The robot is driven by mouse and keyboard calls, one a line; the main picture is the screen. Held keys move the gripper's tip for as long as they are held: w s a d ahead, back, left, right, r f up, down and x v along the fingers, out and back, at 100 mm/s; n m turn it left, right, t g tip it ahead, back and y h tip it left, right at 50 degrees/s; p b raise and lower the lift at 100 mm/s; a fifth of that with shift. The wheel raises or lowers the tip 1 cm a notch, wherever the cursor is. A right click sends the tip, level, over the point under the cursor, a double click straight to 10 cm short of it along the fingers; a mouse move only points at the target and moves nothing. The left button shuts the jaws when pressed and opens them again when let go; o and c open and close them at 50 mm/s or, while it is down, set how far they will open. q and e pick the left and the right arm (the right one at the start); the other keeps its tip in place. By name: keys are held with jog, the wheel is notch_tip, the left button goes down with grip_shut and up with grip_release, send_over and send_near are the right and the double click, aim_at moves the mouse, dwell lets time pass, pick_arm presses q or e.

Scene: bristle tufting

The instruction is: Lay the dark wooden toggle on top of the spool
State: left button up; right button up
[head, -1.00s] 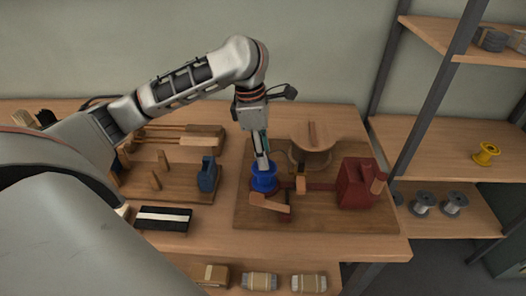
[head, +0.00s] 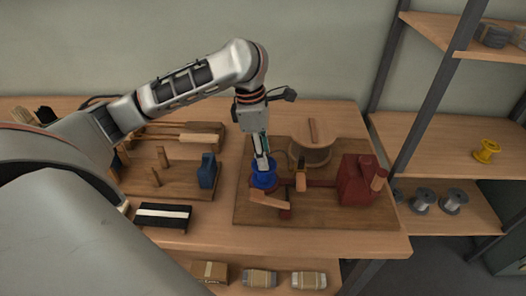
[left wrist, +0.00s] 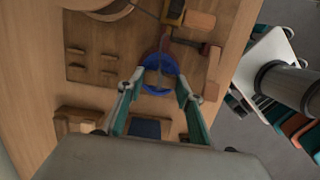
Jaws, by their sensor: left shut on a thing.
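A blue spool (head: 264,181) stands on the wooden board, left of the red machine. It also shows in the left wrist view (left wrist: 174,66), with its round rim seen from above. My left gripper (head: 262,164) points down right over the spool. In the left wrist view my left gripper (left wrist: 154,84) has its two fingertips apart, with a small brown wooden piece (left wrist: 155,78) between them, in front of the spool. This looks like the dark wooden toggle. I cannot tell whether it touches the spool. My right gripper is not in view.
The board (head: 330,215) also carries a red block-like machine part (head: 356,182) and a round wooden drum (head: 311,150). A blue block (head: 207,171) and wooden pegs stand to the left. A black and white brush strip (head: 162,216) lies in front. Shelves stand at the right.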

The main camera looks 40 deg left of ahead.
pick_arm(q)
jog(key=shift+f, duration=0.2)
dwell(0.6)
jog(key=o, duration=0.8)
jog(key=shift+o, duration=0.2)
notch_tip(320, 180, up, 12)
jog(key=a, duration=0.1)
jog(key=shift+s+a, duration=0.3)
jog(key=shift+s, duration=0.15)
jog(key=shift+f, duration=0.1)
